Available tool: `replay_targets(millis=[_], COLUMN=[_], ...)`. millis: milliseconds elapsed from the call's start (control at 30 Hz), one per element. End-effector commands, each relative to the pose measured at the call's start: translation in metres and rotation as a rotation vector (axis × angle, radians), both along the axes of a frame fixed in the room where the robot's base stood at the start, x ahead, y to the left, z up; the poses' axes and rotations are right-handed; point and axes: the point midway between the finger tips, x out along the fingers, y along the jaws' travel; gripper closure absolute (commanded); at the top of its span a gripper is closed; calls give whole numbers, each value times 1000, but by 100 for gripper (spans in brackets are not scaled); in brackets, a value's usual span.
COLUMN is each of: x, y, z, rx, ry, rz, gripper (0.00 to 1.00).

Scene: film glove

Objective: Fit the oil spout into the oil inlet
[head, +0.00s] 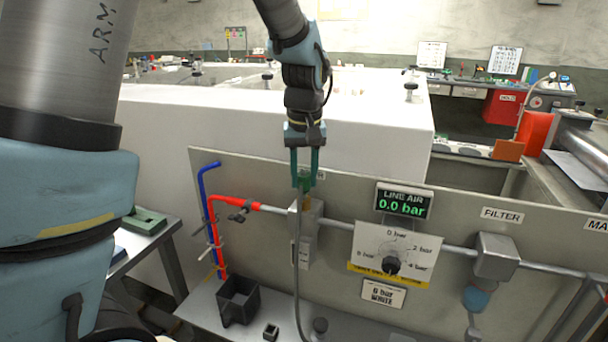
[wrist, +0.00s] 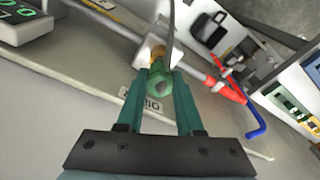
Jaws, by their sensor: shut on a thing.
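My gripper (head: 304,178) points down, with its teal fingers shut on a green six-sided piece, the oil spout (head: 305,186). In the wrist view the spout (wrist: 160,88) sits between the fingertips (wrist: 161,80), with a dark hollow in its near end. The oil inlet, a brass-coloured fitting (wrist: 158,57), is on top of a grey block (head: 310,222) on the panel. The spout is right above the fitting and lined up closely with it. I cannot tell whether they touch or whether the spout is inside. The spout's lower end is hidden.
A thin grey hose (head: 297,285) hangs before the block. A pressure display (head: 404,202) and dial (head: 393,258) are to the right. A dark open bin (head: 238,300) stands below left.

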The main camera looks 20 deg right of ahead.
Motion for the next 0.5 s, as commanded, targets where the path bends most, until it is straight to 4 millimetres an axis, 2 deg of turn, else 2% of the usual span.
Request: replay_targets(millis=[300, 333, 500], x=[0, 0, 0], y=[0, 0, 0], z=[-8, -7, -7], rx=[0, 0, 0], ry=[1, 0, 0], rz=[0, 0, 0], gripper=[100, 61, 42])
